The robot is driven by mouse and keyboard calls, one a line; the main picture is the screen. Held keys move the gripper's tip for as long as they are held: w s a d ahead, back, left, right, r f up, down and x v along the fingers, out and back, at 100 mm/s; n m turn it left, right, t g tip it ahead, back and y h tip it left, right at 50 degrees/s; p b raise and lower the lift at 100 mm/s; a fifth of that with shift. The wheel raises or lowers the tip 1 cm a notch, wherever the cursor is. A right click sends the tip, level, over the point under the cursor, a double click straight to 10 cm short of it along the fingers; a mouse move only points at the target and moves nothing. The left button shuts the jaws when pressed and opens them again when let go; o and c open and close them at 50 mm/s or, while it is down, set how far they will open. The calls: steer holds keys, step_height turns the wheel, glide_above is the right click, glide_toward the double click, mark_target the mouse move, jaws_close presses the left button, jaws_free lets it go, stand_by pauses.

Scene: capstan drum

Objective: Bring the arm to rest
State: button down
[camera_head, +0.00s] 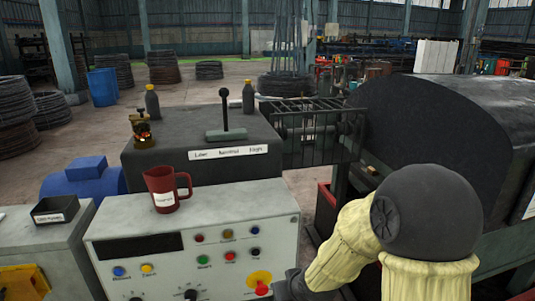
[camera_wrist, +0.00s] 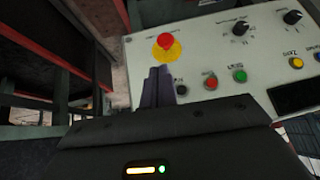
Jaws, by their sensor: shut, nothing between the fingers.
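My gripper (camera_wrist: 157,72) is shut and empty in the wrist view, its dark fingers pressed together over the edge of the light grey control panel (camera_wrist: 210,30). The fingertips show just beside the red emergency-stop button (camera_wrist: 165,42) on its yellow base; I cannot tell whether they touch the panel. In the camera_head view, my arm in cream sleeves with a dark joint reaches in from the lower right. Its dark end is partly cut off at the bottom edge, next to the red stop button (camera_head: 262,288) at the panel's lower right.
A dark red mug (camera_head: 162,191) stands on the control cabinet (camera_head: 230,205). Behind it is a dark box with a lever (camera_head: 225,110), bottles and a small brass object (camera_head: 142,130). A large dark drum housing (camera_head: 430,125) stands at the right. A small black tray (camera_head: 55,209) is at the left.

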steer(key=s+d+r+m+g+h+p, duration=0.1)
steer(key=s+d+r+g, duration=0.1)
steer(key=s+d, duration=0.3)
steer(key=s+d+r+m+g+h+p, duration=0.1)
steer(key=s+d+r+m+p, duration=0.1)
steer(key=s+d+r, duration=0.3)
steer(key=s, duration=0.3)
steer(key=shift+s+d+r+g+h, duration=0.2)
steer(key=shift+s+r+g+h, duration=0.05)
steer(key=shift+s+g+h, duration=0.15)
steer(key=shift+d, duration=0.1)
stand_by(0.4)
